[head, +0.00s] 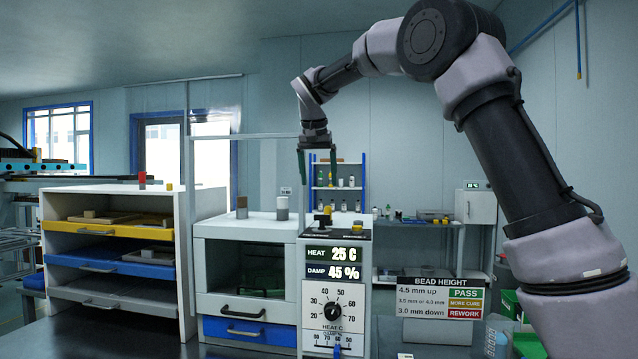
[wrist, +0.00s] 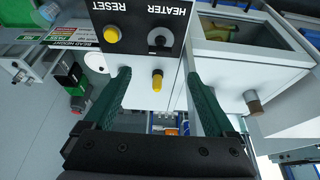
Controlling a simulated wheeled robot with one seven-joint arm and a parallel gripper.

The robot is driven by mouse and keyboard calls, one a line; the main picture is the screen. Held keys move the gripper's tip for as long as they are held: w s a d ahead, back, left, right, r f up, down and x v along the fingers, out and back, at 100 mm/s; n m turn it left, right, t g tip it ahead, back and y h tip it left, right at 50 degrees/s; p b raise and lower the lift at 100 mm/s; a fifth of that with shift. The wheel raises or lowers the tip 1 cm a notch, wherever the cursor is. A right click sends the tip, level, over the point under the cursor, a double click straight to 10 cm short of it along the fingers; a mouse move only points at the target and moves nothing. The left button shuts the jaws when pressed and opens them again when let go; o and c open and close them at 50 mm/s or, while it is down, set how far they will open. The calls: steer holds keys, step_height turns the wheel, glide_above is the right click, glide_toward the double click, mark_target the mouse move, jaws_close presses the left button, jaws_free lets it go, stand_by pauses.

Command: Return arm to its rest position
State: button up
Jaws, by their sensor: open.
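My arm reaches in from the right in the head view and bends down above the control box (head: 334,290). My gripper (head: 317,178) points down, open and empty, over the box's top panel, with a gap below the fingertips. In the wrist view my gripper (wrist: 158,75) shows two green fingers spread apart. Between them in the picture is a yellow-tipped switch (wrist: 157,80) on the box. The black panel, lettered HEATER and RESET, carries a yellow button (wrist: 113,34) and a dark round switch (wrist: 160,40).
A chamber (head: 245,255) with a blue drawer adjoins the box on the left, with two small cylinders on top. A tray shelf (head: 112,260) stands further left. A bead height sign (head: 437,298) stands right. A thin pale frame rises behind my gripper.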

steer(key=shift+d, duration=0.1)
steer(key=s+d+r+y, duration=0.2)
steer(key=s+d, duration=1.2)
steer(key=d, duration=0.2)
steer(key=s+d+f+t, duration=0.1)
steer(key=s+d+f, duration=0.1)
steer(key=s, duration=0.4)
steer(key=s+d+f+m+t, duration=0.1)
steer(key=s+d+f, duration=0.2)
steer(key=s, duration=0.3)
steer(key=s+d+f+y, duration=0.1)
steer(key=s+d+f, duration=0.1)
steer(key=s+f, duration=0.2)
steer(key=shift+s+d+f+m+t, duration=0.35)
steer(key=shift+s+m+t, duration=0.05)
steer(key=shift+s, duration=0.6)
